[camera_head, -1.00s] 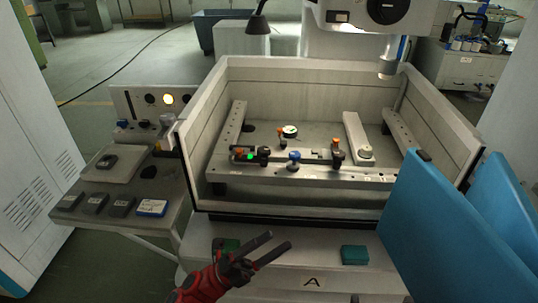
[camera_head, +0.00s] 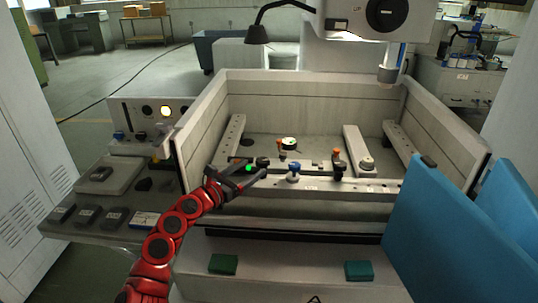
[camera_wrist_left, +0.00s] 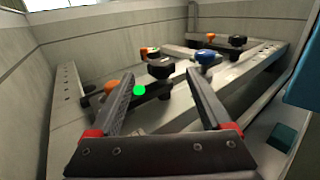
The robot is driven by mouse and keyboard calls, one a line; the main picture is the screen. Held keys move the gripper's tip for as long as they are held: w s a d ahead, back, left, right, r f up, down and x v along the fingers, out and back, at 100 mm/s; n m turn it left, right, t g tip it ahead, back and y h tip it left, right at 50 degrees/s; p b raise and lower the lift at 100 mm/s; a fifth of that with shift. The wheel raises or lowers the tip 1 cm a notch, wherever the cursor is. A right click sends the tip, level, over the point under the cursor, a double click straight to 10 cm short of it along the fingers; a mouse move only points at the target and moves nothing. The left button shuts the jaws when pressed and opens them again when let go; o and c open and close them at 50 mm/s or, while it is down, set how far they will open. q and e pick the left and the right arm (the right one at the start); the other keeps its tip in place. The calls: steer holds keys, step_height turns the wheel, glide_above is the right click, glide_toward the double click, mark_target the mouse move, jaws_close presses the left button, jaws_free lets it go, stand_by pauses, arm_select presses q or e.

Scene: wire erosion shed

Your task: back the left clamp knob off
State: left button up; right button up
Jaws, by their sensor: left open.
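The left clamp is a dark bar with a black knob (camera_head: 262,162), which also shows in the wrist view (camera_wrist_left: 161,68). An orange-topped piece (camera_wrist_left: 112,86) stands at its left end, partly hidden by my finger. A bright green dot (camera_wrist_left: 139,90) shows on the bar. My left gripper (camera_head: 257,167) is open and empty, over the front rail of the bath at the left clamp. In the wrist view, the black knob appears between the fingertips, a little beyond them. I cannot tell whether anything touches. My right gripper is not in view.
A blue knob (camera_head: 293,170) stands right of the left clamp, then another black clamp knob (camera_head: 338,167). A round dial (camera_head: 289,143) lies behind. Bath walls (camera_head: 303,93) enclose the fixtures. Blue panels (camera_head: 435,235) stand at right. Green blocks (camera_head: 223,264) (camera_head: 358,270) sit in front.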

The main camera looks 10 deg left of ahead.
arm_select(q)
steer(key=x, duration=0.9)
steer(key=shift+d+p, duration=0.2)
steer(key=shift+p, duration=0.25)
steer(key=shift+w, duration=0.15)
jaws_close()
